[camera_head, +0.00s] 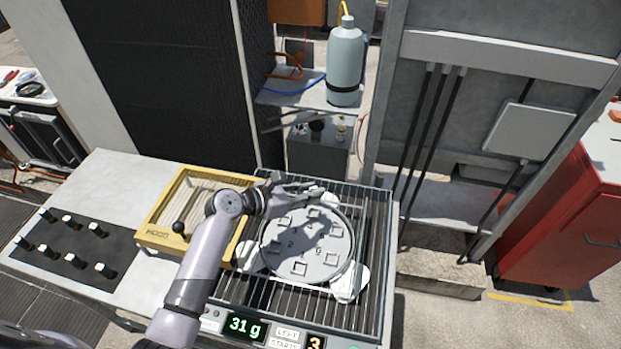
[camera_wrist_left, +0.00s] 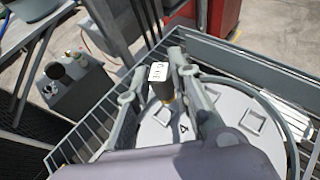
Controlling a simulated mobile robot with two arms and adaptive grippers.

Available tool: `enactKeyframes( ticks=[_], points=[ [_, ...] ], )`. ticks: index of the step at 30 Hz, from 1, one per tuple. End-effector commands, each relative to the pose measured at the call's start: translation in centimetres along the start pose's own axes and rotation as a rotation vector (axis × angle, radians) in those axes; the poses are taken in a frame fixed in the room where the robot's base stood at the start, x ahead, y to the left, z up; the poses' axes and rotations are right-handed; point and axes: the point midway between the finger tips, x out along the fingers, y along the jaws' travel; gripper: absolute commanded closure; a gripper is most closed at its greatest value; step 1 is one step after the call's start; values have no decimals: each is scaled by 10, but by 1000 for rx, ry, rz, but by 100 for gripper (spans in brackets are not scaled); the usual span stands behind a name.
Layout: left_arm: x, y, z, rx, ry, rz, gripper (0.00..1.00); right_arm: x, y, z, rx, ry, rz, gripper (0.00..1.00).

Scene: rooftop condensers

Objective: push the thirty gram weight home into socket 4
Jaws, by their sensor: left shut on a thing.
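A small dark weight with a white marked top (camera_wrist_left: 159,74) stands between the fingers of my left gripper (camera_wrist_left: 172,88); its marking is too small to read. In the head view my left gripper (camera_head: 318,192) is at the far rim of the round grey disc (camera_head: 305,250), shut on the weight. The disc has several square sockets and also shows in the wrist view (camera_wrist_left: 152,135). A "4" (camera_wrist_left: 184,128) is printed just in front of the weight. The weight's lower end is over or in the socket there; how deep, I cannot tell. My right gripper is out of view.
The disc sits in a wire-grid bay (camera_head: 372,240) with a display (camera_head: 245,326) reading 31 g. A yellow-framed tray (camera_head: 165,240) with a dark-knobbed handle lies left. Several weights stand on a dark mat (camera_head: 75,250). A grey bottle (camera_head: 345,65) stands behind.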

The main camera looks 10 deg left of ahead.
Motion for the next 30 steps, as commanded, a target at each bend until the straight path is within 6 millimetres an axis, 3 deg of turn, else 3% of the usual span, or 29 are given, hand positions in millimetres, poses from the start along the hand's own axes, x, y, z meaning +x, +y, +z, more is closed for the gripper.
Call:
enactKeyframes(
  ticks=[4,11,18,30],
  points=[
    [10,15,1,0,2,-7,99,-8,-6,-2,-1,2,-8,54],
    [15,20,-4,0,-1,-7,99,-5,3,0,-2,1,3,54],
    [20,19,-15,0,0,-8,99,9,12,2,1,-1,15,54],
    [29,19,-39,0,0,-8,99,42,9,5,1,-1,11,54]
  ],
)
